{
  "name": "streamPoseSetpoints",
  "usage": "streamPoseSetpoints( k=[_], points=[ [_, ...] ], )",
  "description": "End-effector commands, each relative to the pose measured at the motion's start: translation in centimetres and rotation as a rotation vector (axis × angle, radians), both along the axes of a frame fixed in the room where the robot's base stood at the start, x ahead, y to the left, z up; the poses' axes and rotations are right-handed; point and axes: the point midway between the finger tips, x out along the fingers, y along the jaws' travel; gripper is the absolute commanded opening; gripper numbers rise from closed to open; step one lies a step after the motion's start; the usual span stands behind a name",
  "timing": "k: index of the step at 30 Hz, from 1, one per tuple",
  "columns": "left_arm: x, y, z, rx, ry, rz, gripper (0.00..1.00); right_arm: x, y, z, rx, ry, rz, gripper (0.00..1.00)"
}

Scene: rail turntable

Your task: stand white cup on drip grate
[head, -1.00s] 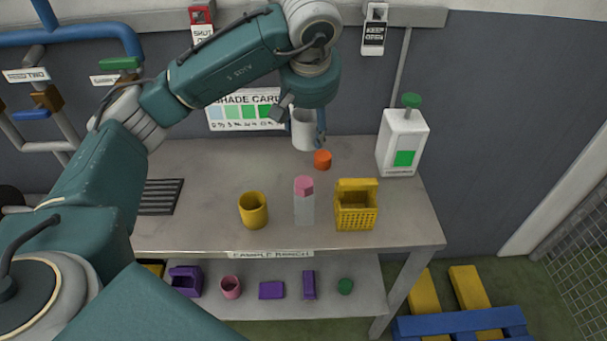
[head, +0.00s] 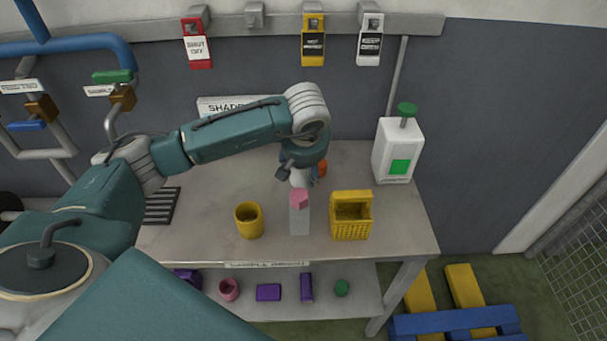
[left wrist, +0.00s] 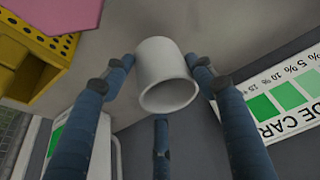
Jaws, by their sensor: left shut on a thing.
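The white cup (head: 299,179) is held in my left gripper (head: 301,173) over the back middle of the bench, mostly hidden by the wrist in the head view. In the left wrist view the cup (left wrist: 166,77) sits between the blue fingers, its open mouth showing. I cannot tell how high it is above the bench. The drip grate (head: 161,206), dark and slatted, is at the bench's left, partly hidden by my arm; its visible part is bare. My right gripper is not in view.
A yellow mug (head: 249,221), a grey block with a pink top (head: 299,215) and a yellow basket (head: 351,217) stand along the front. An orange item (head: 321,168) is close to the gripper. A white dispenser (head: 397,151) stands at the back right. Bench between grate and mug is clear.

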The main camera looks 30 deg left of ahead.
Motion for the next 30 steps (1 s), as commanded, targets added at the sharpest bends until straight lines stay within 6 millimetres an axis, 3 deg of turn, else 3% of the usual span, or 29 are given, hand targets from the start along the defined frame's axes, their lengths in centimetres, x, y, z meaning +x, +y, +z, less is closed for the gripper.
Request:
streamPoseSetpoints(
  k=[12,22,23,25,30],
  points=[
    [-0.1,0.0,-4.2,0.001,0.002,-0.001,0.3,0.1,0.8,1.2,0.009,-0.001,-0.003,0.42],
    [0.0,0.0,-4.6,0.002,0.0,-0.001,0.3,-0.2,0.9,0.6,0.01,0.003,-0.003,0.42],
    [0.0,0.0,-4.5,0.001,0.001,-0.001,0.6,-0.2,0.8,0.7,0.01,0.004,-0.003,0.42],
    [0.0,0.0,-4.5,0.001,0.001,-0.001,0.74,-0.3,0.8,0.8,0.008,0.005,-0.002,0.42],
    [0.0,0.0,-4.4,0.001,0.001,-0.001,0.76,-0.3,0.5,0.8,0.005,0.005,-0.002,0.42]
  ],
)
